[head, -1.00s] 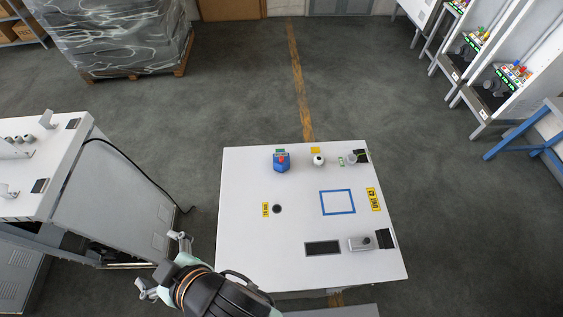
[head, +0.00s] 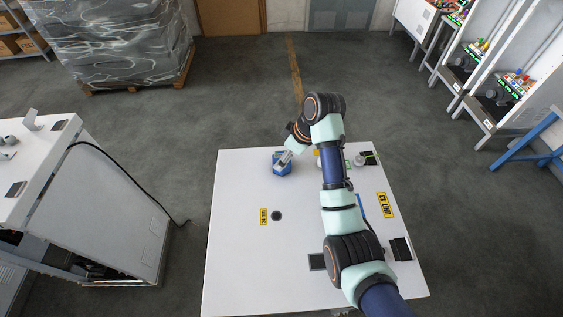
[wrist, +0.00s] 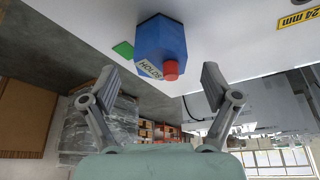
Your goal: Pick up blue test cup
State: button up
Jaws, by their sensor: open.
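The only blue cup-like thing I see is a faceted blue body (head: 282,168) near the far left edge of the white table, partly covered by my gripper in the head view. In the wrist view this blue test cup (wrist: 163,42) shows a red round knob (wrist: 170,70) and a white label with dark letters. My gripper (wrist: 158,84) is open, and its two fingers are apart with nothing between them. The cup lies ahead of the fingertips, roughly centred between them. In the head view my gripper (head: 287,157) reaches the cup from the right; contact cannot be told.
A green patch (wrist: 124,50) lies beside the cup. My arm hides much of the table's right half. The table's left front is clear.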

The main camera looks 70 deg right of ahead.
jog(key=x, duration=0.5)
jog(key=shift+p, duration=0.35)
jog(key=c, duration=1.5)
jog(key=shift+o, duration=0.2)
notch_tip(320, 180, up, 20)
jog(key=p, duration=0.7)
jog(key=shift+p, duration=0.35)
